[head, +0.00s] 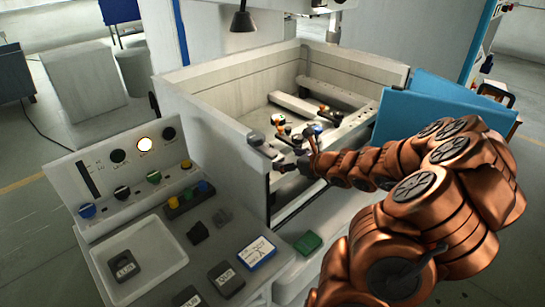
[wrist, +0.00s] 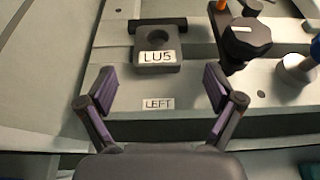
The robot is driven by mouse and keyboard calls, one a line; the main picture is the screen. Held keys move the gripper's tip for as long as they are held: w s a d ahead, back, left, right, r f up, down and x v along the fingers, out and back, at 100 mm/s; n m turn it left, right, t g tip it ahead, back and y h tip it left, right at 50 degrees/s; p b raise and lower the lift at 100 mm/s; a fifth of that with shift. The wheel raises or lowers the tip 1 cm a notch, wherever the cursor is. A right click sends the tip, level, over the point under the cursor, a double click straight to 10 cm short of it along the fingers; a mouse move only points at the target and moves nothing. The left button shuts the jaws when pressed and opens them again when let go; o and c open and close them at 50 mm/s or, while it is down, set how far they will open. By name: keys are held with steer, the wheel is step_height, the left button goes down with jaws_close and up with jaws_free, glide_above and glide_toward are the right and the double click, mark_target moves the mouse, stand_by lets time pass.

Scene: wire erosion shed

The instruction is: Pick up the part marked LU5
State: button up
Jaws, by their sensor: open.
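The part marked LU5 (wrist: 171,68) is a grey block with a round hole and a white label on its front. It sits on a pale metal rail (wrist: 265,88), against a dark bar, above a label reading LEFT (wrist: 158,104). In the wrist view, my gripper (wrist: 160,80) is open and empty, its two purple-padded fingers apart on either side in front of the part. The part is not between the pads. In the head view, my gripper (head: 292,162) is at the left front of the machine tank; LU5 cannot be made out clearly there.
A dark clamp with a knob (wrist: 247,38) stands right of the part, with a silver post (wrist: 296,68) beyond. The tank wall (head: 215,120) rises nearby. The console holds a white tray (head: 165,272) with a dark labelled part (head: 122,266) and other labelled blocks (head: 226,279).

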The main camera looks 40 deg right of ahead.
mark_target(275, 157)
steer(key=x, duration=0.2)
steer(key=p+x, duration=0.1)
steer(key=shift+w+a, duration=0.3)
steer(key=shift+w+f, duration=0.25)
steer(key=shift+w, duration=0.35)
steer(key=c, duration=1.7)
steer(key=shift+d+r, duration=0.1)
